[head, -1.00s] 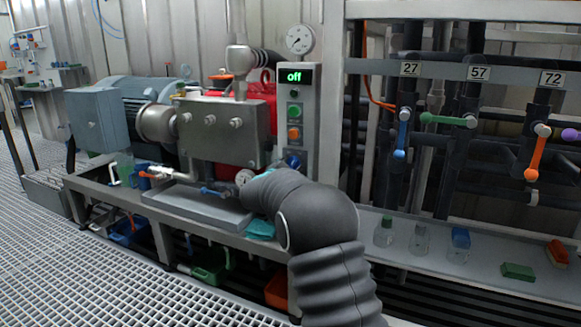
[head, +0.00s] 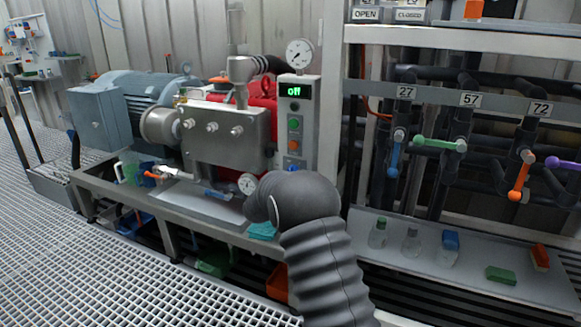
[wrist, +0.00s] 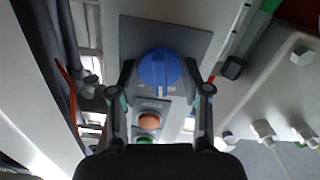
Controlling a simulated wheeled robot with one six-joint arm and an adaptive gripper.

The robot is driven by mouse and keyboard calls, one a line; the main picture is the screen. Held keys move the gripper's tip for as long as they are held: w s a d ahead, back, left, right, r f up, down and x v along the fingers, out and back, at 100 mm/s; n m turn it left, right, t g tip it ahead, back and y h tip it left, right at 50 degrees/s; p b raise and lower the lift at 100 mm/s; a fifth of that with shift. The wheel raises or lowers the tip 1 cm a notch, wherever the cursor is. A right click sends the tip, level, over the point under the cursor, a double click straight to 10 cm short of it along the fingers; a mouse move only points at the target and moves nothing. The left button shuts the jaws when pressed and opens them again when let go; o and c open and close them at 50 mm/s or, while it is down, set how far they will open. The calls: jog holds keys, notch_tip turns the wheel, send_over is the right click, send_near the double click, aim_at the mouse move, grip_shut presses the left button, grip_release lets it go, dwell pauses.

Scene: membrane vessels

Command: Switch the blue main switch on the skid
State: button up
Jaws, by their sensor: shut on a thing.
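The blue main switch (wrist: 159,68) is a round rotary knob on a grey plate, seen close in the wrist view. A small white mark shows at its lower edge in that view. My gripper (wrist: 159,72) is shut on the knob, with one finger on each side of it.
A green button (head: 294,124) and an orange button (head: 294,146) sit on the panel. A pressure gauge (head: 300,53) stands above it. A steel pump block (head: 225,150) is to the left. Valves with coloured handles and a shelf of bottles (head: 378,233) are to the right.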

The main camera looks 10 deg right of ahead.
jog(key=shift+n, duration=1.7)
jog(key=o, duration=1.2)
jog(key=shift+c, duration=0.2)
jog(key=v, duration=1.2)
